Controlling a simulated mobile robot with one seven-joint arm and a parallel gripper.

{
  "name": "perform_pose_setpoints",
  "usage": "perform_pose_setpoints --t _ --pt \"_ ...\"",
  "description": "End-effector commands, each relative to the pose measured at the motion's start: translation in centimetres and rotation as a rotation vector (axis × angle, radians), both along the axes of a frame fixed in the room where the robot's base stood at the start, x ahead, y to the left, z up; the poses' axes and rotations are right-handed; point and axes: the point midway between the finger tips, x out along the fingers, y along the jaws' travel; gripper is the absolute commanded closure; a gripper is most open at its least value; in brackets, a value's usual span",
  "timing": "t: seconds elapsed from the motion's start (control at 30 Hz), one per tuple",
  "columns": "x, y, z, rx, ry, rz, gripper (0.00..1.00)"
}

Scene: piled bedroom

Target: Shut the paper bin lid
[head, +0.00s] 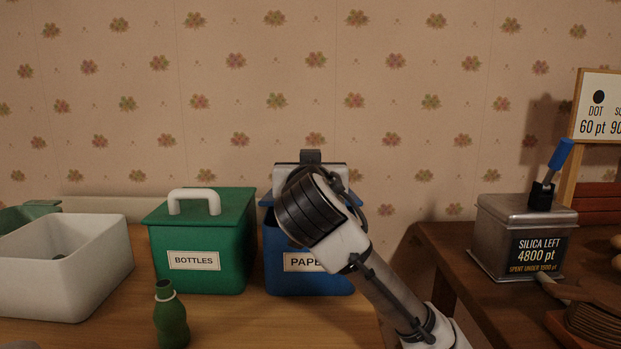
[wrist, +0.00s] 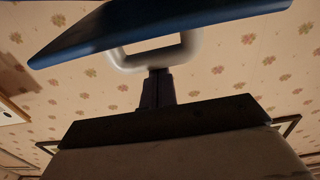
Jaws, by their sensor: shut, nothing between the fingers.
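The blue paper bin (head: 283,275) stands on the wooden table, its label partly covered by my arm. Its blue lid (wrist: 160,27) shows in the wrist view as a tilted panel across the top, with a white loop handle (wrist: 186,50) on it. The lid looks raised, but my arm hides most of the bin's top in the head view. My gripper (head: 310,156) is above and behind the bin's front. In the wrist view its dark fingers (wrist: 157,76) are shut and empty, with their tips close to the handle; I cannot tell whether they touch.
The green bottles bin (head: 203,240), lid on, stands close at the left. A green bottle (head: 171,318) stands in front of it. A white tub (head: 85,285) is farther left. A metal silica box (head: 520,225) sits on the dark table at right. The patterned wall is close behind.

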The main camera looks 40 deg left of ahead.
Motion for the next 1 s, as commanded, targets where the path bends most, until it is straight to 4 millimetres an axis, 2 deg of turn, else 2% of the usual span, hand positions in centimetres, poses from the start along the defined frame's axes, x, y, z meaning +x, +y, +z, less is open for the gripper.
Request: perform_pose_setpoints --t 0.03,0.37,0.83,1.0 --pt "-0.2 -0.1 -0.8 0.01 -0.011 0.002 1.0" --pt "-0.5 -0.4 -1.2 0.045 -0.052 0.001 1.0" --pt "-0.5 -0.4 -1.1 0.046 -0.054 0.001 1.0" --pt "0.2 -0.4 0.1 0.046 -0.053 0.0 1.0"
